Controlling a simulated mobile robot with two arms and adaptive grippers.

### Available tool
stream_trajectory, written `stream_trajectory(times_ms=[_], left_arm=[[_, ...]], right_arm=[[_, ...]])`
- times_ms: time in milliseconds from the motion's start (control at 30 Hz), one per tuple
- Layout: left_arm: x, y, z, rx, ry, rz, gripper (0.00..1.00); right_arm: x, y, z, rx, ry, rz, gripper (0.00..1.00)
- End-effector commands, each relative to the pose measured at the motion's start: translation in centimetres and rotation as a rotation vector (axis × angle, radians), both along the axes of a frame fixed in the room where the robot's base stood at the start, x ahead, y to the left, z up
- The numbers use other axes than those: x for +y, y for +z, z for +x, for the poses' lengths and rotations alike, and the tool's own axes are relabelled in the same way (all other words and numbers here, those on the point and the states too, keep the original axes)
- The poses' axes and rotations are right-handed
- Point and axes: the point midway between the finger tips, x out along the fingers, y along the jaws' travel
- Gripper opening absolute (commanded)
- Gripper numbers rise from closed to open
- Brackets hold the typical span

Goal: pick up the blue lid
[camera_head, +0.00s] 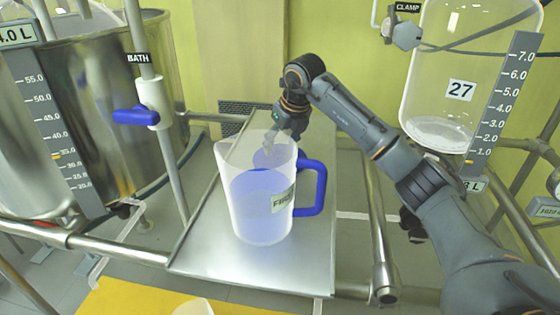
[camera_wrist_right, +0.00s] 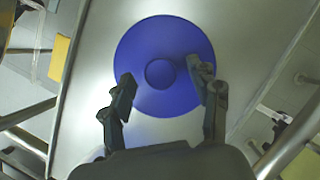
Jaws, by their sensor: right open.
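The blue lid (camera_wrist_right: 150,38) is a round disc with a raised knob (camera_wrist_right: 160,73) at its middle, lying on the metal shelf in the right wrist view. My right gripper (camera_wrist_right: 163,80) is open, with one finger on each side of the knob, over the lid. I cannot tell whether the fingers touch the lid. In the head view the lid (camera_head: 268,157) shows only as a blue patch behind and through the clear jug. The right gripper (camera_head: 272,143) is above it, its tips partly hidden by the jug. My left gripper is not in view.
A clear jug (camera_head: 258,215) with blue liquid and a blue handle (camera_head: 318,188) stands on the metal shelf (camera_head: 215,255), in front of the lid. A steel bath vessel (camera_head: 90,110) with a valve pipe is at left. Glass reactor 27 (camera_head: 430,95) is at right.

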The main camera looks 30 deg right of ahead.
Motion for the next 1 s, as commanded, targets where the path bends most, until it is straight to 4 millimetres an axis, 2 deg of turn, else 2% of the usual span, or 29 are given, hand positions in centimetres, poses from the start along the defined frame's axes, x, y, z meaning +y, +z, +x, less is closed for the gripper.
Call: stream_trajectory(times_ms=[33, 133, 400, 700, 1000], left_arm=[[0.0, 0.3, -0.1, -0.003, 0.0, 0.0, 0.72], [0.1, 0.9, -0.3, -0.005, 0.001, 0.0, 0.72], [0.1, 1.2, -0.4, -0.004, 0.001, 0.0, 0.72], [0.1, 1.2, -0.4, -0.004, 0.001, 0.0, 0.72], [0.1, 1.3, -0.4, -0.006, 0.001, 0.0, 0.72]], right_arm=[[0.1, -0.8, 0.3, 0.001, 0.001, 0.002, 0.61], [0.1, -1.6, 0.6, 0.001, 0.0, 0.001, 0.61], [0.1, -1.8, 0.7, -0.001, 0.001, 0.001, 0.61], [0.1, -1.8, 0.7, -0.001, 0.001, 0.001, 0.02], [0.1, -1.1, 0.7, -0.002, 0.001, 0.001, 0.02]])
